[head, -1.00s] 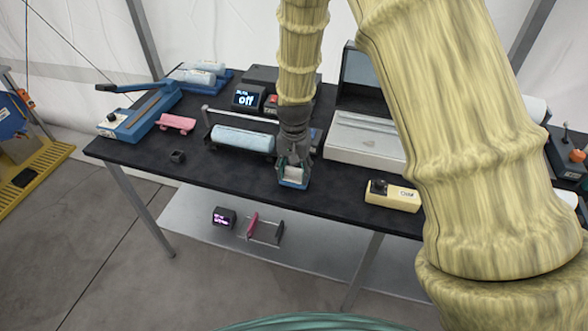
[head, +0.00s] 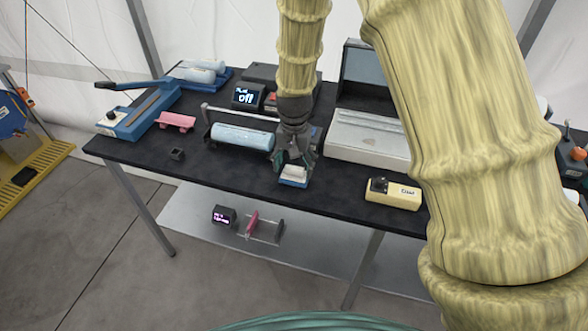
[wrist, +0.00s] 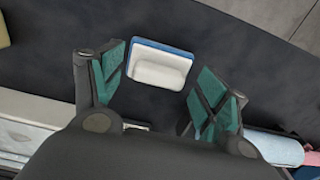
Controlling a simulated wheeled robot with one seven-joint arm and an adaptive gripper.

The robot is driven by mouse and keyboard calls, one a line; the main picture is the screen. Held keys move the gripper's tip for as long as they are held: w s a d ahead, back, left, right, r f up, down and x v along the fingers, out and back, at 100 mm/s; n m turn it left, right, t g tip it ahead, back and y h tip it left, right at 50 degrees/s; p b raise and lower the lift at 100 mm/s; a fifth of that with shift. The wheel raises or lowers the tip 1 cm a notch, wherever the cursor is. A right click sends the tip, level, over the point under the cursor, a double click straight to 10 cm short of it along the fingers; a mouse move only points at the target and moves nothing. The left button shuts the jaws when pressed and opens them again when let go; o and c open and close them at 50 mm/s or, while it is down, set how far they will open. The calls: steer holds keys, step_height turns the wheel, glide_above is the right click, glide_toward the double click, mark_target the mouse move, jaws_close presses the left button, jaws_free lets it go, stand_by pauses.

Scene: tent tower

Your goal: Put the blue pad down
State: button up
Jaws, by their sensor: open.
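The blue pad (head: 293,178) has a blue base with a white block on top. It lies on the black table near the front edge. In the wrist view the pad (wrist: 160,63) sits between and just beyond the fingertips, with dark table around it and no finger touching it. My gripper (head: 294,160) is directly above and behind the pad, pointing down. In the wrist view my gripper (wrist: 157,75) has its green-padded fingers spread wide and empty.
A light-blue roll (head: 242,137) lies left of my gripper. A yellow box with a black knob (head: 393,193) stands to the right, and a grey open case (head: 366,137) behind it. The front table between is clear.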

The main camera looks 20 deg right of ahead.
mark_target(294, 168)
step_height(294, 168, up, 10)
steer(key=b, duration=0.2)
steer(key=shift+r, duration=0.2)
steer(key=shift+s+f, duration=0.1)
stand_by(0.5)
